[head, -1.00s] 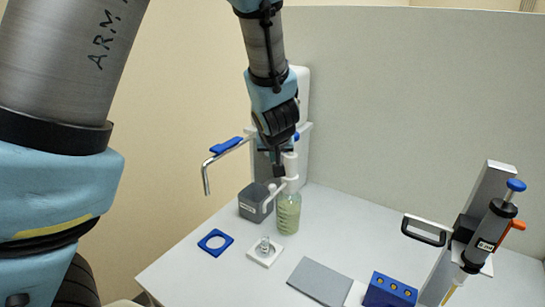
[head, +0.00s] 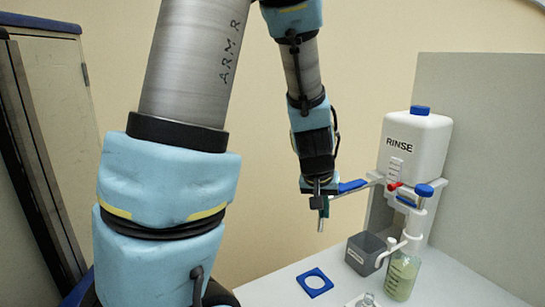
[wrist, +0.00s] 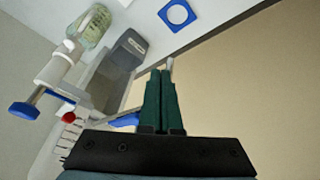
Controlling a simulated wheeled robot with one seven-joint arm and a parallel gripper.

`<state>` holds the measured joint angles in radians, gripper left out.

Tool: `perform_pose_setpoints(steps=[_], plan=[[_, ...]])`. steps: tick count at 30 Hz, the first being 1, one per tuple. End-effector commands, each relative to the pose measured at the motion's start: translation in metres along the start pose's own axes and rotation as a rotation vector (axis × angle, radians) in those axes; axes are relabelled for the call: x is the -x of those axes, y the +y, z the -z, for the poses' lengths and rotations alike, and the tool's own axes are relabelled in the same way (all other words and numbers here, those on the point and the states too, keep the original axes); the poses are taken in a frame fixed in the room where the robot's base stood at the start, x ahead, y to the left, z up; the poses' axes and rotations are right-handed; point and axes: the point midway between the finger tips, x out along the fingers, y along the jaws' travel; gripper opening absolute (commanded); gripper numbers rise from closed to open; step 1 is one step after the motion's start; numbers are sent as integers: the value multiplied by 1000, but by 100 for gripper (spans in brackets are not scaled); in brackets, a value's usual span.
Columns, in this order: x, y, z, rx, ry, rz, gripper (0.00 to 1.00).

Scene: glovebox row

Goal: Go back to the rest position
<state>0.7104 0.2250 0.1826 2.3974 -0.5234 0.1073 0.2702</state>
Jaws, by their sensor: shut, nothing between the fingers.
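My gripper (head: 319,203) hangs at the end of my arm, left of the rinse station in the head view. Its two green fingers are together in the wrist view (wrist: 162,100), with nothing between them. In the head view it overlaps the blue-handled lever of the rinse station (head: 352,185); I cannot tell whether they touch. The lever's blue handle (wrist: 125,120) shows just beside the fingers in the wrist view.
A white RINSE tank (head: 413,145), a grey bin (head: 365,254) and a bottle of greenish liquid (head: 402,275) stand at the right. A blue square ring (head: 315,283) lies on the white table (head: 270,292). A grey partition stands behind at right; a cabinet (head: 50,130) stands at left.

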Motion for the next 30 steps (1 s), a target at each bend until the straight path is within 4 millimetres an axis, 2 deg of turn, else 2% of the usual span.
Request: perform_pose_setpoints(steps=[1,6,9,12,18,30], plan=[[4,-23,-8,29,-24,11,0],[24,-85,-46,98,-120,56,0],[36,-116,-70,134,-173,92,0],[47,-139,-90,162,-216,126,0],[59,-160,-112,188,-260,164,0],[60,-161,-113,188,-263,166,0]])
